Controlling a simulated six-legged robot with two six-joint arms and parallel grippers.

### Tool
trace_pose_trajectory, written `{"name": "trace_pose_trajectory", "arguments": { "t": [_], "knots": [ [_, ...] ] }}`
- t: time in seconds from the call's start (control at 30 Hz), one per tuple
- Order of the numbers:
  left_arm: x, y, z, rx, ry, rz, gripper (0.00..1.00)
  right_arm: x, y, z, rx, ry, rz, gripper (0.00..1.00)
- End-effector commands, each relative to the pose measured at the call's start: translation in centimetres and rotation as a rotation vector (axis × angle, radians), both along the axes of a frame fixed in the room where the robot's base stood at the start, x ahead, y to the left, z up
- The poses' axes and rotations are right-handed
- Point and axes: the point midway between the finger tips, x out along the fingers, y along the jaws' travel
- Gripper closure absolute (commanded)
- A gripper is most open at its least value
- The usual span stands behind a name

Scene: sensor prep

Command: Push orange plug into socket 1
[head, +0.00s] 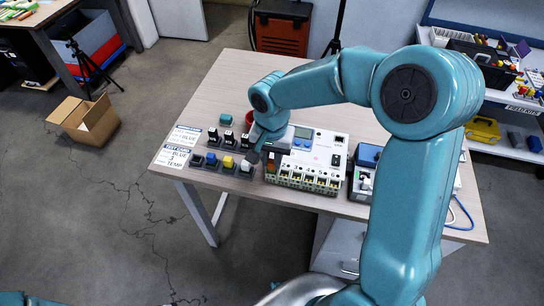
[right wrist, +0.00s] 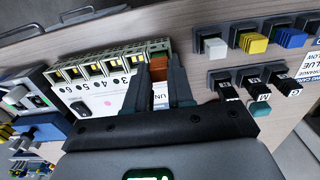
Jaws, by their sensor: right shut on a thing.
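The orange plug (head: 271,165) is at the left end of the front socket row of the white socket unit (head: 325,146) in the head view. My right gripper (right wrist: 159,70) is shut on the orange plug (right wrist: 158,72), with a dark finger on either side. In the right wrist view the plug is at the right end of the row, past the sockets marked 3 to 6, where socket 1 would lie. The fingers hide part of the plug and the nearby socket numbers. I cannot tell how deep the plug sits. My left gripper is not in view.
White (head: 246,166), yellow (head: 228,162) and blue (head: 197,160) plugs stand in dark holders left of the unit, with black lettered pieces (right wrist: 258,90) behind. Printed cards (head: 173,156) lie at the table's left edge. A blue-topped device (head: 367,156) stands right of the unit.

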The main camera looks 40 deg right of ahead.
Motion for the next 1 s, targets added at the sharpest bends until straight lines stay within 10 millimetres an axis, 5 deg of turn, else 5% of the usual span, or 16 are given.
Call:
{"name": "trace_pose_trajectory", "arguments": {
  "t": [1.0],
  "knots": [
    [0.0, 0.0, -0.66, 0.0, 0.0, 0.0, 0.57, -0.01, 0.02, -0.5, 0.001, 0.001, 0.0, 1.0]
  ]
}}
